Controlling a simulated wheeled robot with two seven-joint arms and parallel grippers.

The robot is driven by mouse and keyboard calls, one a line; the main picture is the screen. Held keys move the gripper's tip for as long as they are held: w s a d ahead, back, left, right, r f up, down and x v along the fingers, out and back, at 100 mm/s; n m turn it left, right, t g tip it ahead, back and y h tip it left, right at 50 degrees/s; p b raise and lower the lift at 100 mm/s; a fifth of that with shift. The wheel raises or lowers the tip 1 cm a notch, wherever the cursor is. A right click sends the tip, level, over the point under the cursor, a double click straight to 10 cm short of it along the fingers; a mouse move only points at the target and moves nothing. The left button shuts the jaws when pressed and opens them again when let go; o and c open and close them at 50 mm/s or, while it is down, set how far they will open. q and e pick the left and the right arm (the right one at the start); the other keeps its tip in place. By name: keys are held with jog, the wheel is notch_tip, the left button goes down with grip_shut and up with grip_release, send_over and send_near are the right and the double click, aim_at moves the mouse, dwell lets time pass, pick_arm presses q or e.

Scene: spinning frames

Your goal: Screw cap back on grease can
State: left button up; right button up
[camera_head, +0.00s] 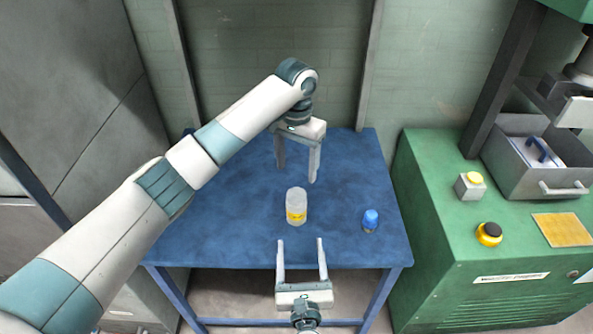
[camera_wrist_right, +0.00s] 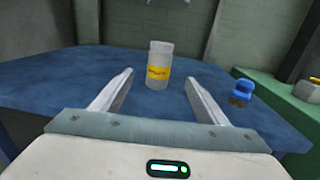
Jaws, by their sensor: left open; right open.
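The grease can (camera_head: 296,204), pale grey with a yellow label, stands upright on the blue table; it also shows in the right wrist view (camera_wrist_right: 159,63). No cap is visible on its top. A small blue piece with a darker lower part (camera_head: 370,219), which looks like the cap, stands on the table to the right of the can; it also shows in the right wrist view (camera_wrist_right: 242,91). My left gripper (camera_head: 297,173) is open and empty, pointing down behind the can. My right gripper (camera_head: 300,240) is open and empty at the front edge, its fingers pointing towards the can, apart from it.
The blue table (camera_head: 235,225) is otherwise clear. A wall is behind the table and a grey cabinet (camera_head: 85,90) at left.

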jog(key=shift+s+d+b, duration=0.1)
jog(key=shift+s+b, duration=0.25)
jog(key=shift+s, duration=1.65)
